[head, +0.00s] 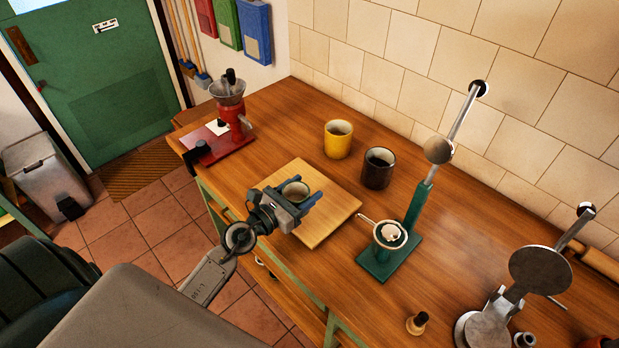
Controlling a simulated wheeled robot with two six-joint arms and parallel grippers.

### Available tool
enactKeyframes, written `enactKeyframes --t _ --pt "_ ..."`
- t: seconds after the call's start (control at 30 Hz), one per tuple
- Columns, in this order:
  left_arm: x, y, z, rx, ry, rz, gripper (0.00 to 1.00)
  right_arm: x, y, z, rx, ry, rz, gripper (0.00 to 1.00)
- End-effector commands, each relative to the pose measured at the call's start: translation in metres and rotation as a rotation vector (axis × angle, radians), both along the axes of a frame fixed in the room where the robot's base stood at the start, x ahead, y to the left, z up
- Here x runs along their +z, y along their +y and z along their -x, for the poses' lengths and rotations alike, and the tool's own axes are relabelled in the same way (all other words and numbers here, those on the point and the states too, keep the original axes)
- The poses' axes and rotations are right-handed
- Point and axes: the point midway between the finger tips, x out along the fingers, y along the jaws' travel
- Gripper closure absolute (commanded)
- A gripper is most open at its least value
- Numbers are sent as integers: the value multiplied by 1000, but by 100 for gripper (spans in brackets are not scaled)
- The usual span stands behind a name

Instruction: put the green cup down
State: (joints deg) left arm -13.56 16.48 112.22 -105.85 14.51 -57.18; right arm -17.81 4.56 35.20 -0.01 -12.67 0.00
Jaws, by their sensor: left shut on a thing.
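The green cup (295,191), a small grey-green cup seen from above, is between the blue fingers of my left gripper (300,188). The gripper is shut on it, and the cup looks upright. Cup and gripper appear over the left part of a light wooden board (323,213). The gripper hides the lower part of the cup, so I cannot tell whether its base touches the board. My right gripper is not in view.
A yellow mug (338,139) and a dark mug (377,168) stand behind the board. A red grinder (228,130) is at the left. A green press (400,243) with a strainer is to the right, and a metal press (520,285) further right. The board's right part is clear.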

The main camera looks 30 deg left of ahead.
Motion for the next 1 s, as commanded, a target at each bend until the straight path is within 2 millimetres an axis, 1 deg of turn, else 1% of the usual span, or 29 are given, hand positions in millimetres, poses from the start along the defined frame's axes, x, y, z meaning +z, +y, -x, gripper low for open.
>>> enactKeyframes --t 0.03,0.1,0.2,0.3,0.47,0.5,0.6,0.7,1.0 --pt "0 4 -16 0 -3 0 70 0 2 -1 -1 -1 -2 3" --pt "-1 8 -32 0 -2 0 70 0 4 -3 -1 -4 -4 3" --pt "-4 14 -52 0 -3 0 70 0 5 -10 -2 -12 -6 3" --pt "-6 17 -63 -1 -1 -1 70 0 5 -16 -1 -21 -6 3" --pt "-6 20 -76 -1 -1 1 70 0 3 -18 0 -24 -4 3" --pt "-13 21 -78 -1 0 1 70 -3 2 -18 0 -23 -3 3" --pt "-33 20 -77 -1 3 2 70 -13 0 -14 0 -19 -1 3" --pt "-42 20 -77 -1 1 2 70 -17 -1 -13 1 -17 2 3" --pt "-43 20 -76 -1 -1 0 70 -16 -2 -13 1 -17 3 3"
